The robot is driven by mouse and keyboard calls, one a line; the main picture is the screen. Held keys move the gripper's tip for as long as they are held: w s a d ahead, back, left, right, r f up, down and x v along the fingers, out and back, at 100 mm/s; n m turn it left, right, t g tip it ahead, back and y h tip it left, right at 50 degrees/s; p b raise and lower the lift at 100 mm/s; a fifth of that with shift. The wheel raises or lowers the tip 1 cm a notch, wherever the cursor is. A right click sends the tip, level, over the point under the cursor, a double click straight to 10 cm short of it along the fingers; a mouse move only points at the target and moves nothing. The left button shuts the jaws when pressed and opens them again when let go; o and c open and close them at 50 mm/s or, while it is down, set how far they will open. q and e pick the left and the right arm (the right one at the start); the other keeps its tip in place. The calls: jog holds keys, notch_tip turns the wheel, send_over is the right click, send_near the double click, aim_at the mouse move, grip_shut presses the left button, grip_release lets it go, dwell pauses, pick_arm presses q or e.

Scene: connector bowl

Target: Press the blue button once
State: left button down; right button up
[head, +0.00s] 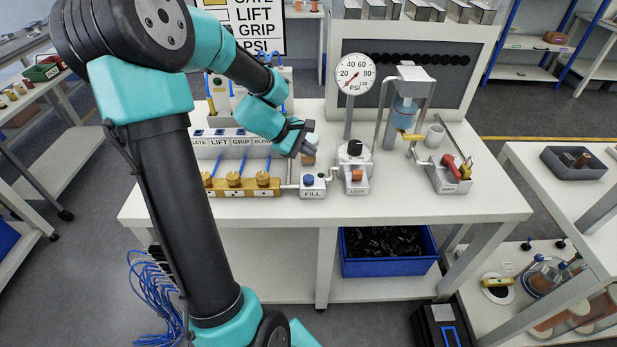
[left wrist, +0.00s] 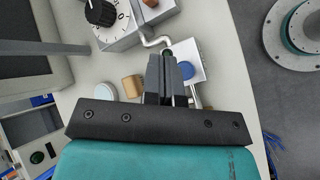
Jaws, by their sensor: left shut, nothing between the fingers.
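The blue button (head: 309,180) sits on top of a small white box labelled FILL (head: 312,192), at the front edge of the white table. My left gripper (head: 305,149) is shut and empty, above and slightly behind the button in the head view, apart from it there. In the left wrist view the blue button (left wrist: 190,71) shows just right of the shut fingers (left wrist: 169,62), partly covered by them. The gap in height between fingertips and button is hard to tell. My right gripper is not in view.
Left of the box stand several brass-coloured valves (head: 234,179) under GATE, LIFT, GRIP labels. To its right are a box with a black knob (head: 354,150) and a pressure gauge (head: 355,74). A brown cylinder (left wrist: 133,86) lies near the fingers. The table's front right is clear.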

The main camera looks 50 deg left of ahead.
aim_at(308, 178)
pick_arm(q)
jog(key=shift+f, duration=3.35)
jog(key=shift+f, duration=0.4)
jog(key=shift+f, duration=0.5)
jog(key=shift+r, duration=0.1)
dwell(0.5)
jog(key=shift+r, duration=0.85)
jog(key=shift+r, duration=2.5)
